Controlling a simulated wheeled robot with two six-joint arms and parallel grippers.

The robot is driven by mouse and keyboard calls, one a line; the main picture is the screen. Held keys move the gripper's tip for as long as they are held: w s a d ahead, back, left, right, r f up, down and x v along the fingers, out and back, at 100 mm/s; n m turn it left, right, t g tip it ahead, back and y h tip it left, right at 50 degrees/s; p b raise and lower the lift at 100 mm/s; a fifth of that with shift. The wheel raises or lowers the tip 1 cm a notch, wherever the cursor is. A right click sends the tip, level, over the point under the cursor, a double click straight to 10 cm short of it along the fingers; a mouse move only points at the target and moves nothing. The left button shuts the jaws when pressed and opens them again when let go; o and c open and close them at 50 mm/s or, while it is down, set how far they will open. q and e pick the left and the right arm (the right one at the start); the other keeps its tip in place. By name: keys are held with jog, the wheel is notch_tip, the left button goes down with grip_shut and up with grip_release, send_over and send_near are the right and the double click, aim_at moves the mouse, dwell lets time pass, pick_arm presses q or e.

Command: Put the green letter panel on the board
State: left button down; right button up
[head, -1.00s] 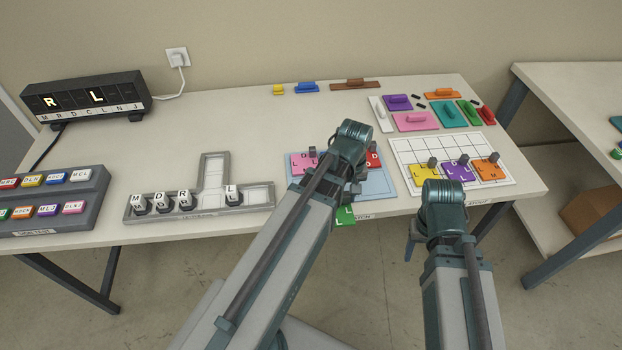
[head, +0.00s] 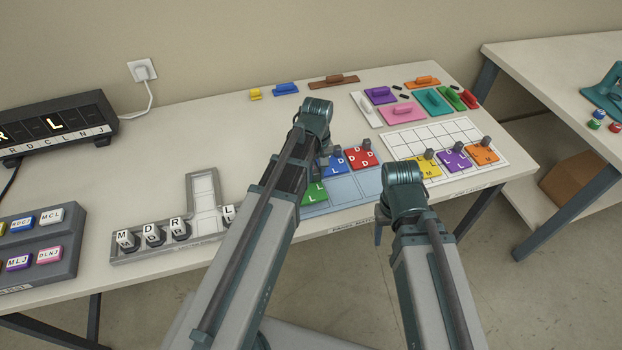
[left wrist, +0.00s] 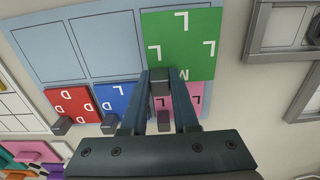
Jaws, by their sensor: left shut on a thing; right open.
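The green letter panel (head: 314,194) is over the near left cell of the light blue board (head: 345,192). My left gripper (left wrist: 160,80) is shut on the panel's grey knob. In the left wrist view the green panel (left wrist: 185,42) looks larger than the cells and overlaps the board's edge and part of the pink panel (left wrist: 190,95). I cannot tell whether it touches the board. A blue panel (head: 333,162) and a red panel (head: 362,157) lie in the board's far row. My right gripper (head: 379,232) is open and empty at the table's front edge, mostly hidden behind its wrist.
A white grid board (head: 405,143) with yellow, purple and orange panels lies to the right. Coloured handled plates (head: 402,114) lie behind it. A grey letter tray (head: 205,195) with letter blocks is to the left. The board's other near cells are bare.

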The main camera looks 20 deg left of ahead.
aim_at(317, 180)
pick_arm(q)
notch_tip(317, 180, down, 2)
jog(key=shift+d+f+b, duration=0.1)
jog(key=shift+b, duration=0.45)
jog(key=shift+d+f+b, duration=0.15)
jog(key=shift+f+b, duration=0.2)
jog(key=shift+b, duration=0.05)
pick_arm(e)
notch_tip(317, 180, down, 3)
jog(key=shift+a+r, duration=0.1)
jog(key=shift+a, duration=0.05)
pick_arm(q)
jog(key=shift+f, duration=0.1)
jog(key=c, duration=0.7)
grip_release()
